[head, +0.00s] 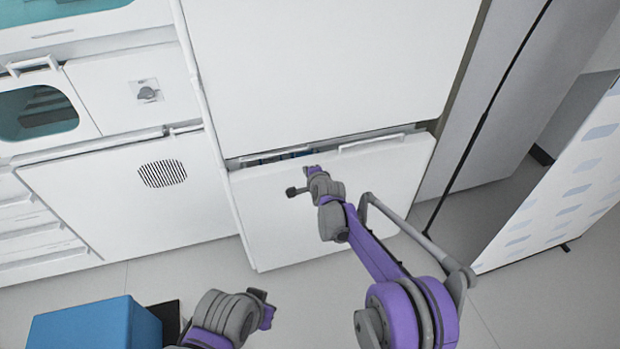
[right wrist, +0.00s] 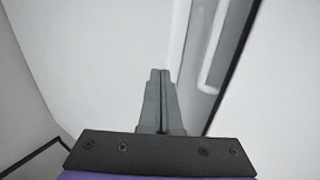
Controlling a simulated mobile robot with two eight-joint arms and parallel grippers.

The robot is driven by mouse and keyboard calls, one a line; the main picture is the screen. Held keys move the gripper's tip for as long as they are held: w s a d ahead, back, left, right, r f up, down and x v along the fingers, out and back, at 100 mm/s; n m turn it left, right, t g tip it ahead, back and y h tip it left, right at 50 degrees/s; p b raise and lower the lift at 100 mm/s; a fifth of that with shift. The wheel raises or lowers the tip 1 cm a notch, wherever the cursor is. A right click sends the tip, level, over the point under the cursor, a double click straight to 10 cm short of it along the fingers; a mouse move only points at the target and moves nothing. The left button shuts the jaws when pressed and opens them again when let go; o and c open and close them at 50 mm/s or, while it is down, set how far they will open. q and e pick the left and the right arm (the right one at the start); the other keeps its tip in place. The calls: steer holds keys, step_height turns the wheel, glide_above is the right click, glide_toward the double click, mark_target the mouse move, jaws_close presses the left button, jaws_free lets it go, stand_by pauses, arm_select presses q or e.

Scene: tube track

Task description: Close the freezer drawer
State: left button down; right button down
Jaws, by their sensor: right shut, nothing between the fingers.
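The white freezer drawer (head: 385,192) is the lower front of the tall white unit in the head view. It stands slightly open, with a narrow gap along its top edge where bluish contents (head: 265,158) show. A white handle (head: 371,143) runs along its top right. My right gripper (head: 309,170) is shut and empty, in front of the drawer's upper middle. In the right wrist view, its closed fingers (right wrist: 160,72) point at white surfaces; I cannot tell whether they touch. My left gripper (head: 268,312) is low in the head view, away from the drawer; its jaws are unclear.
The upper white door (head: 320,65) is above the drawer. A white cabinet with a round grille (head: 162,174) stands left. A blue box (head: 85,325) is at the lower left. A white panel with blue patches (head: 560,180) stands right. Grey floor lies clear before the drawer.

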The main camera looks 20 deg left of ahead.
arm_select(q)
steer(key=shift+r, duration=0.2)
arm_select(e)
steer(key=shift+w+a+r, duration=0.1)
steer(key=shift+w+a, duration=0.3)
steer(key=shift+w, duration=0.2)
steer(key=shift+w+a+r, duration=0.1)
steer(key=shift+w+a, duration=0.25)
steer(key=shift+w, duration=0.2)
